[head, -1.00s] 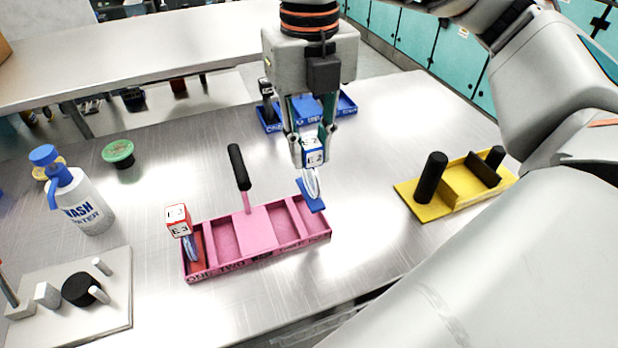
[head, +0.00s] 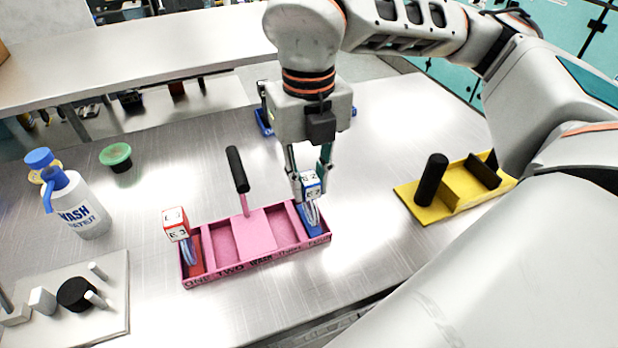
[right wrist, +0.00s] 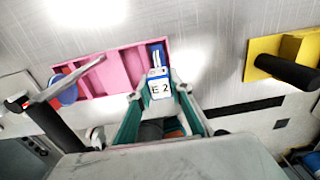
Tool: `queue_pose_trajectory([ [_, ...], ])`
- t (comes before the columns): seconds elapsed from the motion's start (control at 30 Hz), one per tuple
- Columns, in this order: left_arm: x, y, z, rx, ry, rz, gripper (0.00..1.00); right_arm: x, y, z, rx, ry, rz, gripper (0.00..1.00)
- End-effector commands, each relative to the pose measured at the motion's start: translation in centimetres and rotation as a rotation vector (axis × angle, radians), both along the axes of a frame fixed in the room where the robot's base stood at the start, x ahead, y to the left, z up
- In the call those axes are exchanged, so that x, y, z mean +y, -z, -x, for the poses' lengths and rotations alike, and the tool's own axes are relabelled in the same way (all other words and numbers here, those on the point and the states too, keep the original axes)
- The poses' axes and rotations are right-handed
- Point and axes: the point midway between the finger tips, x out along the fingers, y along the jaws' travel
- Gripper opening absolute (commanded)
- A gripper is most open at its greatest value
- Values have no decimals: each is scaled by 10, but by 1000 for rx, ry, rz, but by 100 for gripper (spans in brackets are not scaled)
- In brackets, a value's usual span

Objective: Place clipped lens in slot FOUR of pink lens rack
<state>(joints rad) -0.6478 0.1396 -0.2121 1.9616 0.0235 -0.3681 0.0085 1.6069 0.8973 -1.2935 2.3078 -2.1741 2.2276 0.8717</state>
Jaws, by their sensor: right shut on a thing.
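The pink lens rack (head: 236,265) lies on the metal table, with a dark handle (head: 238,168) standing from its middle. A lens with a red-and-white clip block marked E 3 (head: 176,223) stands in the leftmost slot, ONE. My right gripper (head: 309,188) is shut on the blue-and-white clip block marked E 2 (head: 311,183). The clipped lens with its blue base (head: 313,222) hangs at the rack's rightmost slot, apparently inside its walls. In the right wrist view the clip (right wrist: 159,88) sits between the fingers over the rack's end. Whether the base touches the slot floor is unclear. My left gripper is not seen.
A yellow rack (head: 433,208) with black handles stands to the right. A blue rack (head: 262,122) is partly hidden behind my right gripper. A wash bottle (head: 78,203), a green-lidded jar (head: 116,156) and a grey fixture (head: 112,300) are at left.

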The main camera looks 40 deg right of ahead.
Motion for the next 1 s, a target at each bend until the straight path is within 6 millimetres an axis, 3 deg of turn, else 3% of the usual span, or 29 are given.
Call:
queue_pose_trajectory([
  [0.03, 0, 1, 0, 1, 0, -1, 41, 0, 1, 0, 1, 0, 0, 28],
  [0.07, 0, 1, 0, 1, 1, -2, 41, 0, 1, 0, 0, 0, 0, 36],
  [0.1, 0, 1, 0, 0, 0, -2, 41, 0, 1, 0, 0, 0, 0, 37],
  [0.53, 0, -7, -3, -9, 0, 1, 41, 0, -7, -1, -2, 1, -1, 37],
  [1.0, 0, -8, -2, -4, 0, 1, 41, 1, -96, -1, -4, 1, 0, 37],
])
